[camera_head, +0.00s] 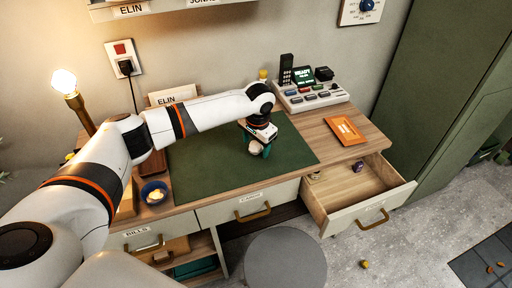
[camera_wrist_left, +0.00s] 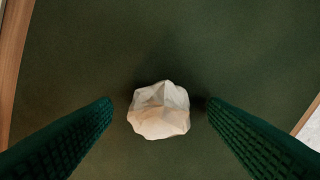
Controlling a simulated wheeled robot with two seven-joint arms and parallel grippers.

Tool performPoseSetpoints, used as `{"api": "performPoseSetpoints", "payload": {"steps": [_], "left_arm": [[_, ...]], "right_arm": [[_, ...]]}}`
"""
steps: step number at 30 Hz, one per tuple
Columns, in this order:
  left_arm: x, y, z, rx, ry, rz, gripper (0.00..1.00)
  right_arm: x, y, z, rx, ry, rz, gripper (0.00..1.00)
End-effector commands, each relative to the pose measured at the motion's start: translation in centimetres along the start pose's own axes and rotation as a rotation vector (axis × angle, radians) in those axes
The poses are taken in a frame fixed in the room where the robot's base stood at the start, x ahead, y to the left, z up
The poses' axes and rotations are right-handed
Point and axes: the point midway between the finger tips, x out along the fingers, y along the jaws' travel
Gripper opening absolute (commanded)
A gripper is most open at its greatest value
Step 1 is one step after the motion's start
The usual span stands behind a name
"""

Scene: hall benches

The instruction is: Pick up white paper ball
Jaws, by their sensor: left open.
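The white paper ball (camera_head: 255,147) is a crumpled lump on the dark green desk mat (camera_head: 205,165). In the left wrist view the paper ball (camera_wrist_left: 159,110) lies between the two green ridged fingers, with a gap on each side. My left gripper (camera_head: 258,146) is open and reaches down over the ball near the right part of the mat; its fingers show at both sides in the left wrist view (camera_wrist_left: 158,105). The fingers partly hide the ball in the head view. My right gripper does not show.
A small bowl (camera_head: 154,193) stands left of the mat. A grey device with buttons (camera_head: 312,97) is at the back right, with an orange tray (camera_head: 345,131) in front. The right drawer (camera_head: 340,208) is pulled open. A round grey stool (camera_head: 285,259) stands in front.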

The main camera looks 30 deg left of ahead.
Motion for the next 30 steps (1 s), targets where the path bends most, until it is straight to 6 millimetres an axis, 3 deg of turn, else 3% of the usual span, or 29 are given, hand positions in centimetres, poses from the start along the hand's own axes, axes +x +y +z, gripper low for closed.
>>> {"api": "performPoseSetpoints", "payload": {"steps": [3, 12, 25, 30], "left_arm": [[0.0, 0.0, 0.0, 0.0, 0.0, 0.0, 0.65], [-0.1, 0.0, 0.0, 0.0, 0.0, 0.0, 0.2], [-0.2, 0.0, 0.1, 0.0, -0.001, 0.0, 0.18], [-2.3, 0.3, 0.3, -0.001, -0.005, -0.001, 0.18]], "right_arm": [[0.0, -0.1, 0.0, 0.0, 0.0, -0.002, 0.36], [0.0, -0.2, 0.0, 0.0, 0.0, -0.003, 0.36], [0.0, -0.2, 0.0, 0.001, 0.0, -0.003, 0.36], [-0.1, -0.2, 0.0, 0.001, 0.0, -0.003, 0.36]]}}
